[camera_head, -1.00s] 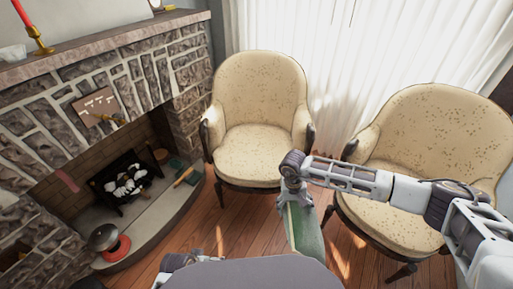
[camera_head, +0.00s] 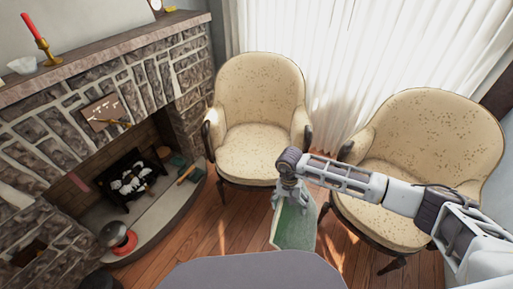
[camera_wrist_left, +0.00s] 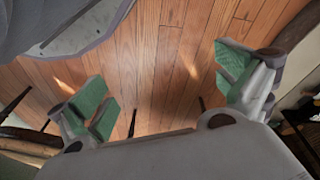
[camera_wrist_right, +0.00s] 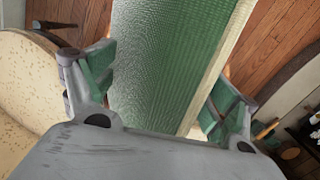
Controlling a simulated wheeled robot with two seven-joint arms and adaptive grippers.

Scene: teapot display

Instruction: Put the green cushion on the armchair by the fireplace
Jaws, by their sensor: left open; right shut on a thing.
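The green cushion (camera_head: 294,228) hangs below my right gripper (camera_head: 289,192) in the head view, in front of the armchairs and above the floor. In the right wrist view the cushion (camera_wrist_right: 170,65) lies between the green-padded fingers of my right gripper (camera_wrist_right: 160,95), which is shut on it; its pale edge runs along the right side. The armchair by the fireplace (camera_head: 253,155) is cream with dark speckles, and its seat is empty. The stone fireplace (camera_head: 110,110) stands left of it. My left gripper (camera_wrist_left: 162,90) is open and empty above the wooden floor in the left wrist view.
A second cream armchair (camera_head: 430,135) stands at the right, partly behind my right arm. A red-and-metal pot (camera_head: 117,238) sits on the hearth (camera_head: 165,215). White curtains (camera_head: 330,70) hang behind. Bare wooden floor (camera_head: 225,238) lies before the chairs.

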